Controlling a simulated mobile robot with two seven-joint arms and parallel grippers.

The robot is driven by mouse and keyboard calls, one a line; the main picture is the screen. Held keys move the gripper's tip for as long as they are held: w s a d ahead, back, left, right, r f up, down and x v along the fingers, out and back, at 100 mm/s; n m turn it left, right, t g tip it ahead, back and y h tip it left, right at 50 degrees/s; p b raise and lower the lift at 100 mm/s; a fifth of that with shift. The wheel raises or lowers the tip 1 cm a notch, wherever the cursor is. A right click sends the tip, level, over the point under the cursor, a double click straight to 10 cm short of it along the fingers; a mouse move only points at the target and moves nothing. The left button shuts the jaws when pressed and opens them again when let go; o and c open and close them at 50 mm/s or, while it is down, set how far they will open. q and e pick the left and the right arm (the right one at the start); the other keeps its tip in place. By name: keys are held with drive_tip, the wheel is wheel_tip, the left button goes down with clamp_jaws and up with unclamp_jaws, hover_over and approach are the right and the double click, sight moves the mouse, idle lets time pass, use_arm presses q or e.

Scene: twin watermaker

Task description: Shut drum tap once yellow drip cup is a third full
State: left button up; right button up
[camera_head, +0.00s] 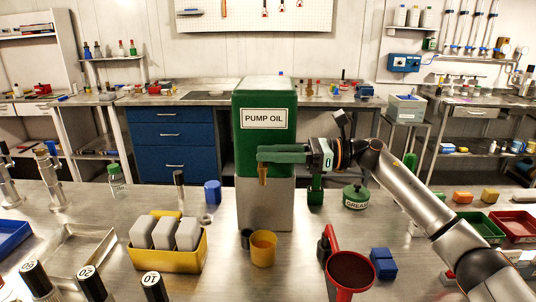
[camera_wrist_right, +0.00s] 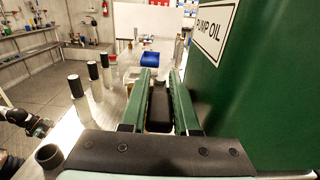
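The green drum marked PUMP OIL (camera_head: 264,118) stands on a grey metal block on the bench. A brass-coloured tap spout (camera_head: 263,174) shows low on the drum's front. The yellow drip cup (camera_head: 263,250) stands upright below it; I cannot make out its fill level, and no stream shows. My right gripper (camera_head: 262,153) reaches in from the right across the drum's front, just above the spout. In the right wrist view its green fingers (camera_wrist_right: 160,85) lie either side of a black piece (camera_wrist_right: 158,110), possibly the tap handle; whether they grip it is unclear.
A small dark cup (camera_head: 246,238) stands beside the drip cup. A yellow bin (camera_head: 183,261) with grey blocks is to the left. A red funnel (camera_head: 350,275) and blue block (camera_head: 383,263) are to the right. Numbered black-capped bottles (camera_head: 88,281) line the front left.

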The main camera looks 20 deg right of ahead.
use_arm(q)
drive_tip(key=shift+a, duration=0.2)
use_arm(e)
drive_tip(key=o, duration=0.4)
use_arm(q)
drive_tip(key=shift+f, duration=0.1)
use_arm(e)
drive_tip(key=shift+d, duration=0.1)
drive_tip(key=shift+d, duration=0.25)
use_arm(q)
drive_tip(key=shift+w+d+f+b, duration=0.4)
drive_tip(key=shift+d+b, duration=0.25)
drive_tip(key=shift+b, duration=0.55)
use_arm(e)
drive_tip(key=v, duration=1.2)
use_arm(q)
drive_tip(key=shift+s+f, duration=0.1)
drive_tip(key=shift+s, duration=0.05)
use_arm(e)
drive_tip(key=shift+s+a+r, duration=0.15)
